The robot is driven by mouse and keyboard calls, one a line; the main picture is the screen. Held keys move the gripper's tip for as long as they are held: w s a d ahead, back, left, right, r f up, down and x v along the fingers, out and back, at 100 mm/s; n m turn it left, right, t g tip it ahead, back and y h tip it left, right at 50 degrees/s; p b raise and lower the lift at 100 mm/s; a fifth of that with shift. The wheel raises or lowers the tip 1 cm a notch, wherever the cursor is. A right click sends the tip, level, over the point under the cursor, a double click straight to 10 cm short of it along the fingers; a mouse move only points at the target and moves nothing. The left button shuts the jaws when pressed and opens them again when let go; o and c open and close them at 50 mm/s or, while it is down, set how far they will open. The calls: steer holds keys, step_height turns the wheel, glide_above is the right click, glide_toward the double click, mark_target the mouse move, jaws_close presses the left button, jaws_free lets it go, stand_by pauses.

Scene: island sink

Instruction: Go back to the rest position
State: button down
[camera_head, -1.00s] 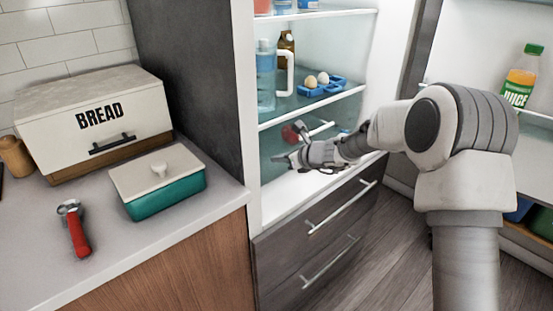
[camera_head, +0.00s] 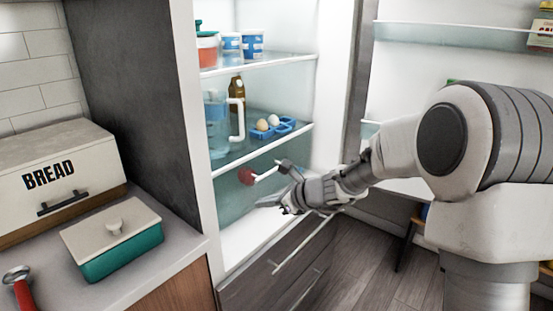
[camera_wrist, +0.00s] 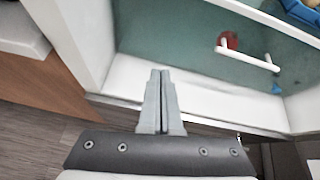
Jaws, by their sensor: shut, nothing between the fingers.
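My gripper (camera_head: 268,203) is at the front of the open fridge, in front of its lowest space and above the drawer fronts. In the wrist view my gripper (camera_wrist: 161,75) shows its two fingers pressed together with nothing between them. Behind it the white fridge floor (camera_wrist: 145,78) looks bare. My arm reaches in from the right side of the head view.
The fridge shelf (camera_head: 258,148) holds a pitcher (camera_head: 217,125), a brown bottle (camera_head: 236,93) and a blue egg tray (camera_head: 285,127). A red item (camera_head: 246,176) lies near a white bar. The counter at left bears a bread box (camera_head: 50,180) and a lidded teal dish (camera_head: 125,255).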

steer(key=s+d+r+n+g+h, duration=0.1)
steer(key=s+d+r+n, duration=0.1)
steer(key=s+r+n, duration=0.45)
steer(key=s+d+r+n+h, duration=0.1)
steer(key=s+d+n+h, duration=0.3)
steer(key=s+d+n, duration=0.7)
steer(key=s+d+r+n+h, duration=0.1)
steer(key=s+d+n+h, duration=0.6)
steer(key=s, duration=0.8)
step_height(320, 180, up, 16)
steer(key=m+y+p, duration=0.1)
steer(key=y+p, duration=0.1)
steer(key=p, duration=1.4)
steer(key=shift+d+f, duration=0.2)
steer(key=shift+d, duration=0.15)
